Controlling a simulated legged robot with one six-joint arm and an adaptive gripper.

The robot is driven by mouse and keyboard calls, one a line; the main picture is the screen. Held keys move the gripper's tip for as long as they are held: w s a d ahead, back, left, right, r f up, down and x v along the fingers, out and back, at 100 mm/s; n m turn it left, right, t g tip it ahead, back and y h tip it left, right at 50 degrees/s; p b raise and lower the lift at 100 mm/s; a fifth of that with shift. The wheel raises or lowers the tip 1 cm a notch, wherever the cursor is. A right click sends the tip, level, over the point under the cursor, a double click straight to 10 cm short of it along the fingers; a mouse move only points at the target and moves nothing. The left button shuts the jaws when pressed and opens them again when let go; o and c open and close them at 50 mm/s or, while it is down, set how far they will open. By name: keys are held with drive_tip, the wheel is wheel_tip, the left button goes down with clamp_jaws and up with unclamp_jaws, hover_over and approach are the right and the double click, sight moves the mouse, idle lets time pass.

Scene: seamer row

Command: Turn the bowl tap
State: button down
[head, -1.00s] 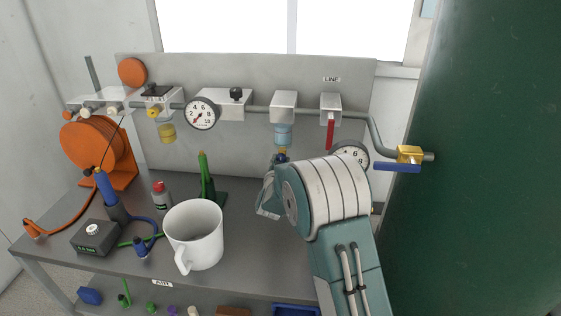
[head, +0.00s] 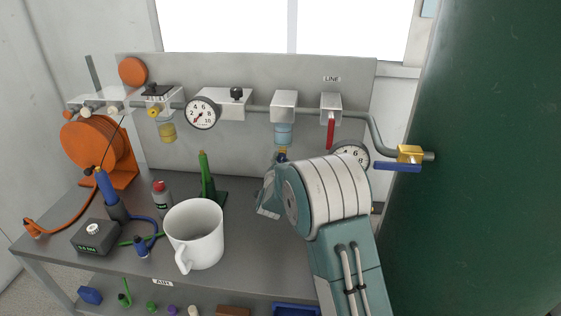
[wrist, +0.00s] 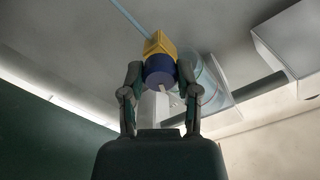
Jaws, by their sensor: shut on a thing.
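The bowl tap shows in the wrist view as a dark blue round knob (wrist: 159,70) under a yellow brass body (wrist: 159,44). My gripper (wrist: 160,76) has one finger on each side of the knob and is shut on it from below. In the head view the tap (head: 282,153) is a small blue and brass piece under the clear blue bowl (head: 283,133), partly hidden by my arm. The bowl hangs below a grey block (head: 284,105) on the pipe. My fingers are mostly hidden in the head view.
A red lever (head: 331,131) hangs right of the bowl, and a gauge (head: 352,154) sits behind my arm. A brass valve with a blue handle (head: 398,167) is farther right. A white mug (head: 195,234) and a green cone-shaped stand (head: 206,181) are on the bench, left of my arm.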

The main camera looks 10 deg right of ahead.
drive_tip(key=shift+m, duration=0.6)
drive_tip(key=shift+c, duration=1.7)
unclamp_jaws()
drive_tip(key=shift+w, duration=0.1)
drive_tip(key=v, duration=1.2)
